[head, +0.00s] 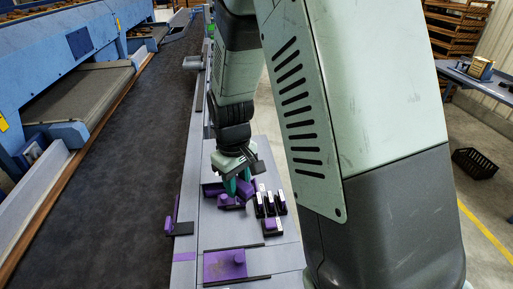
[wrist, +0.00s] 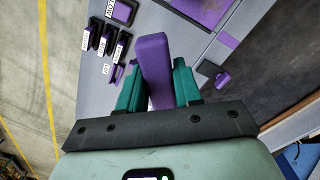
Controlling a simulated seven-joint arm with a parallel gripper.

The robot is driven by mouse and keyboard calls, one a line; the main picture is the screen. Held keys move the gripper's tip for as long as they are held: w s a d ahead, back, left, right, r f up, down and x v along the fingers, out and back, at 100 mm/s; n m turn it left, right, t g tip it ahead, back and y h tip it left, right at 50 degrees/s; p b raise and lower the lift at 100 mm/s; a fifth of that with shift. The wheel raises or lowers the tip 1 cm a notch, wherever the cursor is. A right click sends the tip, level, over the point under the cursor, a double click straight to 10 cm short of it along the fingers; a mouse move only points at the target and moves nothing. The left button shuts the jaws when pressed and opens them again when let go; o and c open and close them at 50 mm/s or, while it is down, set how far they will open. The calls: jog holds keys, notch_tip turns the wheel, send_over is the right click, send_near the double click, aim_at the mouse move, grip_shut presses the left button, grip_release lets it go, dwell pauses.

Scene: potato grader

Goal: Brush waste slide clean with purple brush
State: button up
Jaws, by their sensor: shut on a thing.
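My gripper (head: 243,184) is low over the grey bench, with its green fingers pointing down. In the wrist view my gripper (wrist: 157,82) is shut on a long purple block, apparently the purple brush (wrist: 153,58), between both fingers. No bristles show. In the head view purple pieces (head: 228,201) lie at and beside the fingertips; the fingers partly hide them, and I cannot tell the held one apart. I cannot make out with certainty which surface is the waste slide.
Several black holders with white labels (head: 270,203) stand close right of my gripper; they also show in the wrist view (wrist: 106,40). A small purple and black fitting (head: 176,226) sits at the bench's left edge. A wide dark belt (head: 110,170) runs along the left.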

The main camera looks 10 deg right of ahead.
jog(key=s+a+f+n, duration=0.6)
jog(key=s+f, duration=0.1)
jog(key=f, duration=0.3)
jog(key=n, duration=0.5)
send_over(215, 282)
notch_tip(215, 282, down, 5)
jog(key=shift+f, duration=1.1)
jog(key=shift+f, duration=0.6)
jog(key=shift+w, duration=4.35)
jog(key=shift+s, duration=4.35)
